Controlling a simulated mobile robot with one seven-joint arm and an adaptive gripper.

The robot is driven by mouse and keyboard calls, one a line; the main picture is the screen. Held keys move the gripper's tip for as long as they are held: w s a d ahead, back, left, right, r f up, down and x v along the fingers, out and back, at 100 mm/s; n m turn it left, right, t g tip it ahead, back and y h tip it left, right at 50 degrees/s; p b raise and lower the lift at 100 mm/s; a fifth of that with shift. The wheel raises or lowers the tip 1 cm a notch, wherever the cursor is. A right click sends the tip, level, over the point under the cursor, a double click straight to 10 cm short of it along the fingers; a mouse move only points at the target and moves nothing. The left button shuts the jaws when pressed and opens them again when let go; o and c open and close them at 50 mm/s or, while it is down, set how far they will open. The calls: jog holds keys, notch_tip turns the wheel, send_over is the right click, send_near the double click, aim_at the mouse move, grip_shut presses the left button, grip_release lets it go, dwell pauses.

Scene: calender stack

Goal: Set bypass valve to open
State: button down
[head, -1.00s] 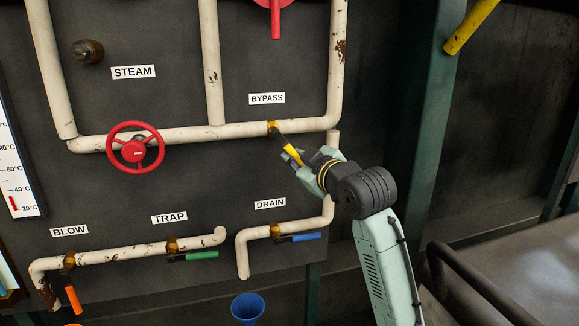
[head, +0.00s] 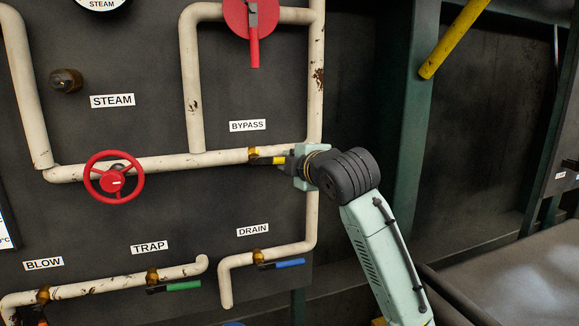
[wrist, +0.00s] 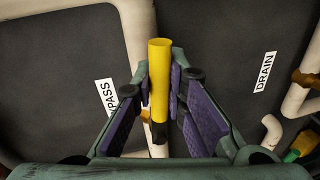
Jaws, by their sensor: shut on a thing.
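The bypass valve is a brass body (head: 254,153) on the white pipe below the BYPASS label (head: 248,126). Its lever has a dark shank and a yellow grip (head: 279,160). The lever points right, nearly level and roughly along the pipe. My gripper (head: 288,160) comes from the right and is shut on the yellow grip. In the wrist view the yellow grip (wrist: 159,85) stands between the purple-padded fingers of my gripper (wrist: 160,68). In the head view the fingers hide part of the lever's outer end.
A red handwheel (head: 114,177) sits left on the same pipe. A red lever (head: 253,45) is above. Below are the drain's blue lever (head: 290,263) and the trap's green lever (head: 183,285). A green post (head: 396,130) stands to the right of my wrist.

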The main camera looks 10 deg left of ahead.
jog(key=shift+r+n, duration=0.35)
jog(key=shift+n, duration=0.05)
jog(key=shift+r, duration=0.1)
jog(key=c, duration=1.6)
grip_release()
jog(key=v, duration=1.2)
